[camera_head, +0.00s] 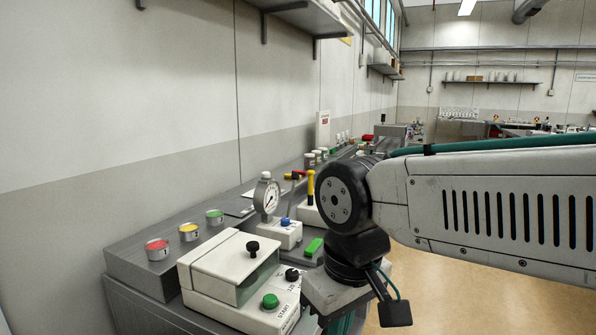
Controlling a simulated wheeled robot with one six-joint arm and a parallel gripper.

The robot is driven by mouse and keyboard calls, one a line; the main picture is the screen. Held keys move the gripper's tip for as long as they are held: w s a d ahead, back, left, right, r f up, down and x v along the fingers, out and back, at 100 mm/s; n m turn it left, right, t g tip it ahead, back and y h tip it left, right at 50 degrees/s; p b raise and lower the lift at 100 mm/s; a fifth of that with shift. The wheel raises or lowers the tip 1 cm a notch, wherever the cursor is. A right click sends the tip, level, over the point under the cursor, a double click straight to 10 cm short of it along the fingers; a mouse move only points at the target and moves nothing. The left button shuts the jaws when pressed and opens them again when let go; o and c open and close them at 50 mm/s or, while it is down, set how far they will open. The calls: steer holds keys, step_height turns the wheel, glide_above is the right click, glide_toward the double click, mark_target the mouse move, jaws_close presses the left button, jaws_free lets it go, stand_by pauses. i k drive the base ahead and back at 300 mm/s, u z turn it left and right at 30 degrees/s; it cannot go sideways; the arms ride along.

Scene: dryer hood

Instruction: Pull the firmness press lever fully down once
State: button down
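A yellow upright lever handle (311,186) rises from a white base (309,214) on the bench, just left of my arm's wrist joint. My arm hides part of this base. A small press with a round dial gauge (268,196) stands just left of it, on a white base with a blue knob (285,222). I cannot tell from any label which is the firmness press. My gripper (342,300) hangs below the wrist at the bottom of the view, in front of the bench and apart from the lever. Its fingertips do not show clearly.
A white box with a lid knob (252,247) and a green start button (270,301) stands nearest me. Red, yellow and green tins (189,232) stand on a grey ledge by the wall. Open floor is at right.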

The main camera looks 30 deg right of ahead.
mark_target(296, 176)
steer(key=z, duration=2.3)
steer(key=i, duration=2.15)
steer(key=u, duration=3.25)
steer(key=i, duration=0.45)
steer(key=u, duration=0.05)
